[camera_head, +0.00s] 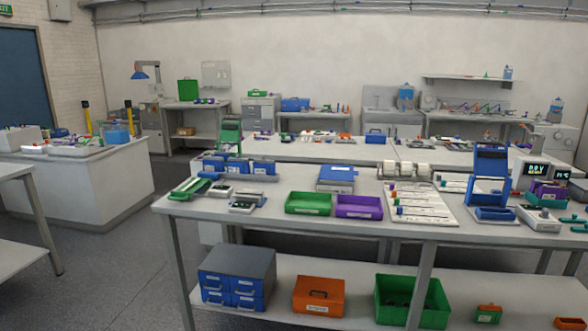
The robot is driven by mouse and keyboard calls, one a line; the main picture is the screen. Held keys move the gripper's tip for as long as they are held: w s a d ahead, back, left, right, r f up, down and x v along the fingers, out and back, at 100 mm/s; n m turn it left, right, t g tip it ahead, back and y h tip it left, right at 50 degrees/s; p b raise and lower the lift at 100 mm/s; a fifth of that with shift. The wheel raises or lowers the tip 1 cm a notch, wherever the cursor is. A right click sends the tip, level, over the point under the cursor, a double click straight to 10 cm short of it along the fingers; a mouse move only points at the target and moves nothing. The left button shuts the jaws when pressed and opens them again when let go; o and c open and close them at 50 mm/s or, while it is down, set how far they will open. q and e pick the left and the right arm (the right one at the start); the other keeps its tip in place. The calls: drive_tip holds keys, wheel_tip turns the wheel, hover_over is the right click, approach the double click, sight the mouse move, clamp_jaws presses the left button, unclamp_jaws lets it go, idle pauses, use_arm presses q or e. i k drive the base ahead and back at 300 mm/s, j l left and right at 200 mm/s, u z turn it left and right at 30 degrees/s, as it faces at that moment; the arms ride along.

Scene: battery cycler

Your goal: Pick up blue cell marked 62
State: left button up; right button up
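A white sorting board (430,215) lies on the long workbench (290,221), right of the middle, with several small coloured pieces along its left edge. Some of these look blue, but they are too small to tell whether they are cells, and no number 62 can be read anywhere. A blue device with a raised back (490,163) stands right of the board; a blue cylinder-like part (495,213) lies at its foot. Neither of my grippers is in view.
A green tray (309,203) and a purple tray (359,206) stand left of the board. A display unit (536,170) is at the right. The lower shelf holds a blue drawer box (236,278), an orange case (318,296) and a green bin (411,300). Open floor lies at left.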

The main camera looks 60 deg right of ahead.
sight(212, 165)
drive_tip(key=z, duration=1.65)
